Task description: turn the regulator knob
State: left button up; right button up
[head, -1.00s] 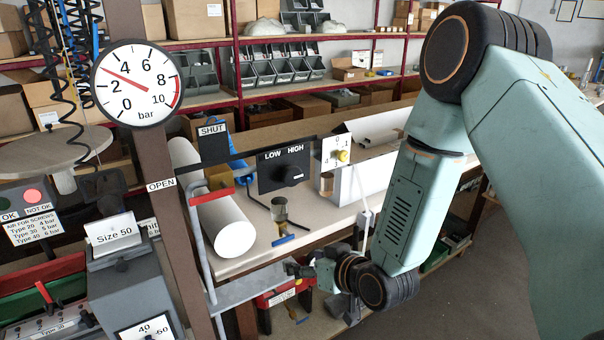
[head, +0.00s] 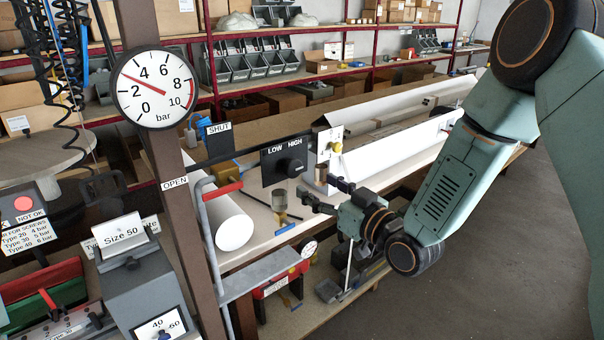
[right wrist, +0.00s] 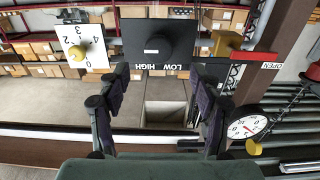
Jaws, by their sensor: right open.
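The regulator knob (head: 294,166) is a black knob on a dark panel (head: 272,169) marked LOW and HIGH. My right gripper (head: 323,191) is open and empty, below and to the right of the knob in the head view. In the right wrist view its two fingers (right wrist: 159,82) stand apart, with the knob above the gap between them. No contact with the knob shows. The round bar gauge (head: 166,109) has its needle between 2 and 4. My left gripper is out of view.
A white numbered plate with a yellow knob (head: 336,147) sits right of the panel. A red-handled lever (head: 222,190) between SHUT and OPEN labels is to its left. A brown post (head: 165,165) carries the gauge. A small cup (head: 279,200) stands below the panel.

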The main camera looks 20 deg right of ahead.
aim_at(295, 171)
jog(key=p+x, duration=0.1)
jog(key=x, duration=0.6)
jog(key=shift+w+d, duration=0.1)
jog(key=shift+w, duration=0.15)
jog(key=shift+w+a, duration=0.35)
jog(key=shift+d, duration=0.25)
jog(key=shift+d+f, duration=0.1)
jog(key=shift+c, duration=0.8)
jog(key=shift+a, duration=0.25)
jog(key=c, duration=0.6)
jog(key=shift+d, duration=0.1)
jog(key=c, duration=0.4)
